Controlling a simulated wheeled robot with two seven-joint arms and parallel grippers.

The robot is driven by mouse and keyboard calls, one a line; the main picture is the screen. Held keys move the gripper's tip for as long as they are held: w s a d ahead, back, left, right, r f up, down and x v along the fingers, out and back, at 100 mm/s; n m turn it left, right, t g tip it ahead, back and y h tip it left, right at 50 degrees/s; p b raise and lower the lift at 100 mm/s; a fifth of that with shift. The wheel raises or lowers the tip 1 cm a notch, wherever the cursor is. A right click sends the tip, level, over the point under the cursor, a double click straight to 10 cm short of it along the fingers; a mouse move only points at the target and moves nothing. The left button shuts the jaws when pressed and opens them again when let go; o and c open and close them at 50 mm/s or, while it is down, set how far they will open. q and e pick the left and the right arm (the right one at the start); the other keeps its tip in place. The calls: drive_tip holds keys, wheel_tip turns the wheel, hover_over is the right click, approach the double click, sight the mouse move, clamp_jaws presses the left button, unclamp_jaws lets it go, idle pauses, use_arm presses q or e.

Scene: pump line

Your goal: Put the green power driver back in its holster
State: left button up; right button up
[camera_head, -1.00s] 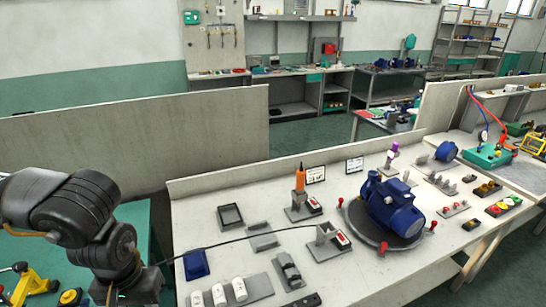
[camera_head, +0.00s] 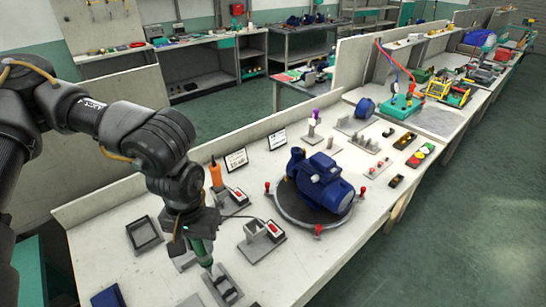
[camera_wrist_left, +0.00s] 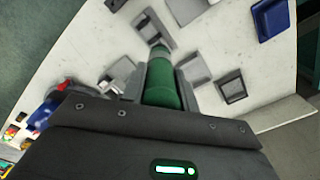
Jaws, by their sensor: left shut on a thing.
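My left gripper (camera_head: 198,232) is shut on the green power driver (camera_head: 203,252), which hangs tip down over the near left part of the bench. In the left wrist view the driver's green body (camera_wrist_left: 161,85) sits between the two fingers, its grey nose pointing away. An empty grey holster (camera_head: 254,232) stands on the bench to the right of the driver, beside a red switch; the driver is apart from it. A thin black cable runs near it. My right gripper is out of view.
A grey slotted block (camera_head: 223,287) lies just below the driver's tip. An orange driver (camera_head: 216,174) stands behind my gripper. A blue pump (camera_head: 318,182) on a round plate stands right of the holster. An empty dark tray (camera_head: 144,235) lies to the left.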

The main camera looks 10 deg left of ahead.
use_arm(q)
drive_tip(key=w+d+r+n+p, duration=0.4)
drive_tip(key=w+n, duration=0.3)
drive_tip(key=n, duration=1)
drive_tip(key=w+d+r+n+p, duration=0.4)
drive_tip(key=w+r+n+p, duration=0.2)
drive_tip(key=n, duration=1.1)
drive_tip(key=shift+w+d+r, duration=0.2)
drive_tip(key=shift+w+r, duration=0.05)
drive_tip(key=shift+w, duration=0.8)
drive_tip(key=shift+f+b, duration=1.35)
drive_tip(key=shift+f, duration=0.95)
